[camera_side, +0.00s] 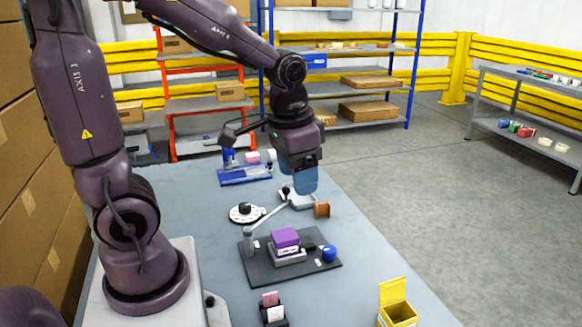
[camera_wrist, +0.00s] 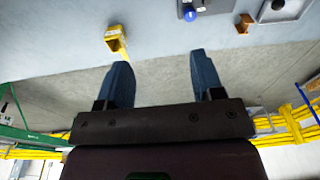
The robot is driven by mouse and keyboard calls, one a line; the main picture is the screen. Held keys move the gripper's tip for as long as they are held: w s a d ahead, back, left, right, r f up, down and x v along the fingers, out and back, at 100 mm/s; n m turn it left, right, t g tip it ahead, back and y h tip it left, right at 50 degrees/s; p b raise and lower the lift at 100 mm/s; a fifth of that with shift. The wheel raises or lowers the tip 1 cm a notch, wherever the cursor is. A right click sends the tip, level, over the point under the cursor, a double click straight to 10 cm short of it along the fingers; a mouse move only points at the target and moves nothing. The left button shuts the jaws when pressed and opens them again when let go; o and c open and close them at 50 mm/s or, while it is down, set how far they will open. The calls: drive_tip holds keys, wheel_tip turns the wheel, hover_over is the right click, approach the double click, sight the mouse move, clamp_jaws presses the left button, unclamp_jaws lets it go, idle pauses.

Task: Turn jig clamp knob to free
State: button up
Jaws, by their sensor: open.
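A dark jig plate (camera_side: 263,272) lies on the table with a purple block (camera_side: 285,237) on a grey holder. A blue round knob (camera_side: 329,253) sits at the plate's right side; I take it for the clamp knob. It also shows at the top edge of the wrist view (camera_wrist: 190,15). A pale lever (camera_side: 268,216) rises from a post at the plate's back left, with a black ball at its far end. My gripper (camera_side: 305,188) is open and empty above the table, behind the jig plate and apart from the knob. Its blue fingers (camera_wrist: 158,57) are spread in the wrist view.
A blue fixture (camera_side: 245,176) is farther back. A yellow bin (camera_side: 398,314) and a small dark card holder (camera_side: 272,313) stand at the front. Table right of the jig is clear.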

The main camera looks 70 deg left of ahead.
drive_tip(key=shift+s+d+r+t, duration=0.3)
drive_tip(key=shift+s+d+r, duration=0.2)
drive_tip(key=shift+s+r, duration=0.2)
drive_tip(key=shift+s+f+n, duration=0.1)
drive_tip(key=shift+n, duration=0.2)
drive_tip(key=s+d+r+m+t, duration=0.1)
drive_tip(key=s+d+r+t, duration=0.2)
drive_tip(key=r, duration=0.3)
drive_tip(key=shift+s+d+t, duration=0.3)
drive_tip(key=shift+s, duration=0.6)
